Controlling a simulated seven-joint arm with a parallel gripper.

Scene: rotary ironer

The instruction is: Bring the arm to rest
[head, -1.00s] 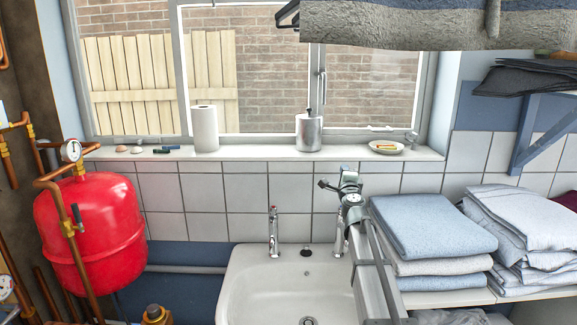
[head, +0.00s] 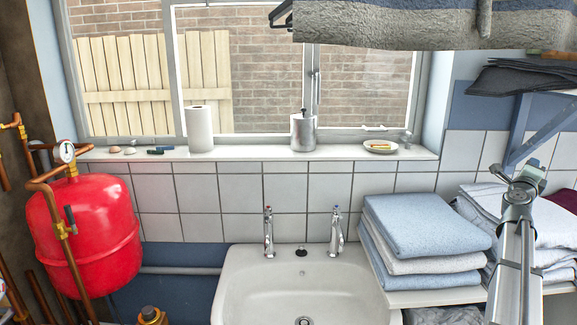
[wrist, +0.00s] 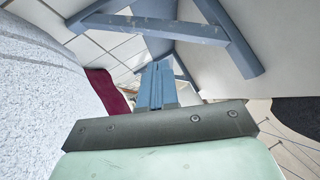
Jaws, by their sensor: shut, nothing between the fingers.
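My arm (head: 515,255) rises at the right of the head view, in front of the right-hand stack of folded towels (head: 462,205). I cannot make out the fingers there. In the wrist view my gripper (wrist: 157,68) shows as two narrow blue fingers close together beyond a dark bar and a pale green body. It is shut and holds nothing. A pale textured cloth (wrist: 35,100) fills the left of the wrist view, with a maroon cloth (wrist: 107,92) beside it. Both are apart from the fingers.
A blue shelf bracket (head: 535,130) hangs above the towels and shows in the wrist view (wrist: 150,25). A blue-topped towel stack (head: 425,225) stands left of my arm. The sink (head: 300,275) is at centre. Grey fabric (head: 390,25) hangs at the top. A red tank (head: 85,235) is left.

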